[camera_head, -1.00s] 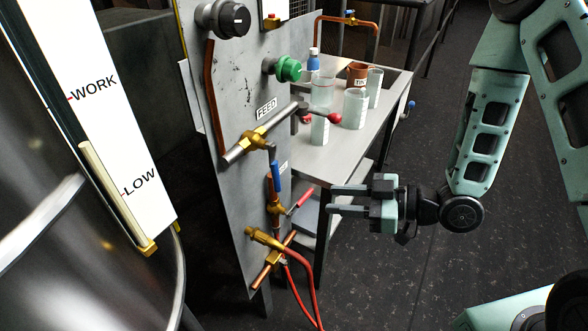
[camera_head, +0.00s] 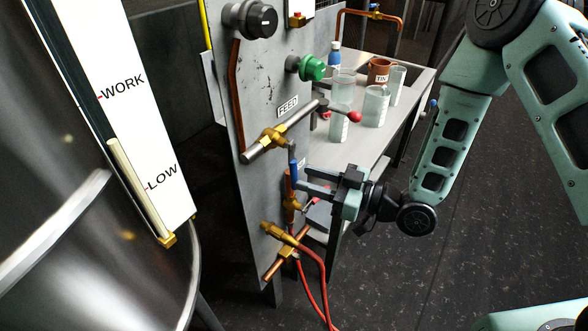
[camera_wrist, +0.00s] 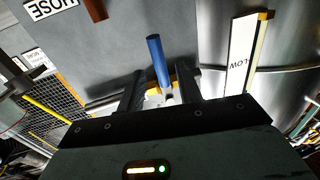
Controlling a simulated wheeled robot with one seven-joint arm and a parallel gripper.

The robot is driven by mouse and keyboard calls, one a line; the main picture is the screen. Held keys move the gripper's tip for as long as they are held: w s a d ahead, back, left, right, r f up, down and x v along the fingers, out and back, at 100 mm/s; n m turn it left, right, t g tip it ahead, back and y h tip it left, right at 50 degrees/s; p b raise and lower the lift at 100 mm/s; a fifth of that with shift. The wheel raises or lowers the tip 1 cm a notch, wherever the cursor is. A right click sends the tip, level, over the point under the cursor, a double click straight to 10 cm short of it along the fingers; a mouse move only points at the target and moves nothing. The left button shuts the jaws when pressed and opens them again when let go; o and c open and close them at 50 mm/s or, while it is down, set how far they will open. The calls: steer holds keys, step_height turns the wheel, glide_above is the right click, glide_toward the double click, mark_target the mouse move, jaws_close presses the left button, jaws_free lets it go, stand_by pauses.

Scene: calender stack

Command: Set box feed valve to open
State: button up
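The box feed valve (camera_head: 270,138) is a brass body on a grey pipe beside the FEED label (camera_head: 288,106) on the grey panel. Its lever hangs down and ends in a blue grip (camera_head: 293,170). My gripper (camera_head: 300,182) is at the lever's lower end, with its fingers pointing at the panel. In the wrist view the blue grip (camera_wrist: 158,60) stands between the two spread fingers (camera_wrist: 158,80), with a gap showing on each side. The gripper looks open. Whether a finger touches the grip cannot be told.
A green knob (camera_head: 312,68) is higher on the panel. A bench (camera_head: 358,147) with beakers stands behind. A steel tank (camera_head: 90,250) is at left.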

mark_target(294, 173)
steer(key=shift+x, duration=2.3)
jaws_close()
